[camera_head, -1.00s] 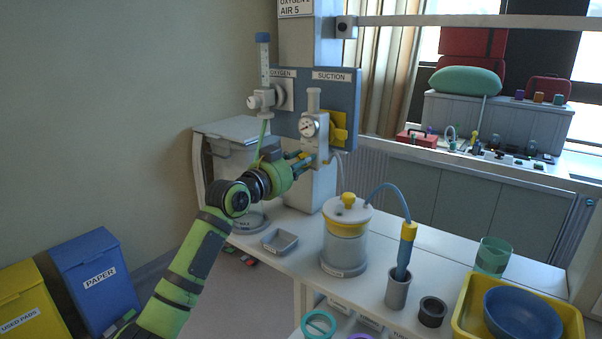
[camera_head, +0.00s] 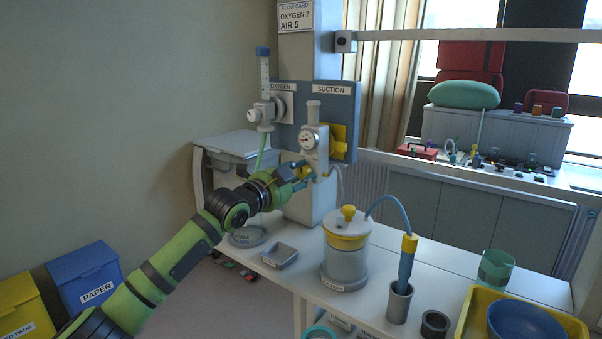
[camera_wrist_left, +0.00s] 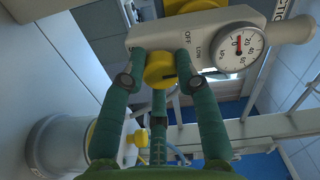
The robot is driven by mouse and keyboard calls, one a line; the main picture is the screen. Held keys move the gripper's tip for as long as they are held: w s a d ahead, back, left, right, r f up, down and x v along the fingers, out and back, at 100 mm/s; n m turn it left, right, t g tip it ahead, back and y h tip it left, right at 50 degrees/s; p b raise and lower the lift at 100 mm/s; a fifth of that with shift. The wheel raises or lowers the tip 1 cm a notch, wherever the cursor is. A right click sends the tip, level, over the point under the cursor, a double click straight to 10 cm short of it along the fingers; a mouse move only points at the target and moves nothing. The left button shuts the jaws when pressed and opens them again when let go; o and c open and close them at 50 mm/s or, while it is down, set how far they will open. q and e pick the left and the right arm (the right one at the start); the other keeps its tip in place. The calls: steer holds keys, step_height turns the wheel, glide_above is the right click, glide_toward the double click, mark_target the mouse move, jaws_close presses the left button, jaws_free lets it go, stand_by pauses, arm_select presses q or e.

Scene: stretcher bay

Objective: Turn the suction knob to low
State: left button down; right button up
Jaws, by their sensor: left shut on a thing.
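The suction regulator (camera_head: 314,148) is a pale unit with a round gauge (camera_head: 308,141), on the blue wall panel under the SUCTION label. In the left wrist view, its yellow knob (camera_wrist_left: 159,70) has a short dark mark on its face; the OFF and LOW letters stand on the body beside it. The gauge there (camera_wrist_left: 238,46) has a red needle near 0. My left gripper (camera_head: 304,174) is at the underside of the regulator. In the wrist view its green fingers (camera_wrist_left: 160,80) are shut around the knob. My right gripper is not in view.
The oxygen flowmeter (camera_head: 265,112) stands close left of the regulator, with a green hose. Below, the white counter (camera_head: 410,293) holds a suction jar (camera_head: 345,262), a grey tray (camera_head: 279,255), a blue wand in a cup (camera_head: 399,303) and a yellow tray (camera_head: 466,325).

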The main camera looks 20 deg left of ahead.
arm_select(q)
steer(key=shift+a+f, duration=0.15)
steer(key=shift+f, duration=0.1)
steer(key=c, duration=1.2)
jaws_free()
steer(key=o, duration=0.3)
steer(key=shift+a, duration=0.1)
steer(key=shift+w+a, duration=0.1)
steer(key=shift+w, duration=0.05)
steer(key=shift+r, duration=0.1)
steer(key=shift+s, duration=0.4)
steer(key=v, duration=1.1)
steer(key=shift+a, duration=0.15)
steer(key=shift+s, duration=0.15)
